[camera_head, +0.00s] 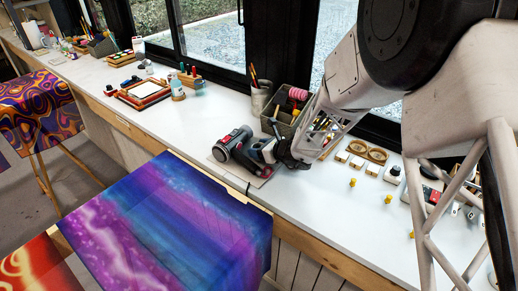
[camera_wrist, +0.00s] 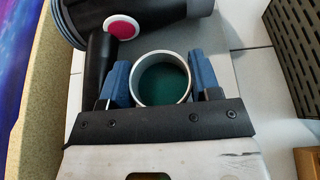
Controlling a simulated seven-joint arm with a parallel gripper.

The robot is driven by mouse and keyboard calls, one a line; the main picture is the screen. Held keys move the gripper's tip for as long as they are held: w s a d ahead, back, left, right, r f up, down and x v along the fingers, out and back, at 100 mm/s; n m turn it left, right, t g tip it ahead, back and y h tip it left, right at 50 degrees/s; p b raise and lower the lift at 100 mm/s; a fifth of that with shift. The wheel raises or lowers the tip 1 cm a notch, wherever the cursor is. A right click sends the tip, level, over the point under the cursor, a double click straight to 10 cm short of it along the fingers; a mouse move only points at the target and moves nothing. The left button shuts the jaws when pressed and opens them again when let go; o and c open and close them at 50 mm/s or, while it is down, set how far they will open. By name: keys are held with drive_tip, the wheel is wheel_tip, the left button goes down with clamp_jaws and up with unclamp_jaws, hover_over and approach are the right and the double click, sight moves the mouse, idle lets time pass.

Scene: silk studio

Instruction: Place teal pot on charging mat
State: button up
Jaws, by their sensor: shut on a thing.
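The teal pot (camera_wrist: 162,78) shows in the wrist view as a round pale rim around a dark teal inside. My gripper (camera_wrist: 161,76) has its blue fingers on both sides of the pot and is shut on it. In the head view my gripper (camera_head: 270,151) is at the right end of a black device, and the pot is mostly hidden there. A thin greyish mat (camera_head: 262,180), seemingly the charging mat, lies under the device near the counter's front edge. I cannot tell whether the pot touches the mat.
The black and grey device with a red button (camera_wrist: 122,27) stands close to my left finger. A dark organiser bin (camera_head: 287,105) and a grey cup of tools (camera_head: 261,97) stand behind. Small wooden pieces (camera_head: 357,162) lie to the right. The white counter (camera_head: 205,125) is clear to the left.

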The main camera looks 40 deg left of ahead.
drive_tip(key=shift+f, duration=0.15)
drive_tip(key=o, duration=0.9)
drive_tip(key=shift+o, duration=0.2)
drive_tip(key=shift+r, duration=0.2)
drive_tip(key=shift+v, duration=6)
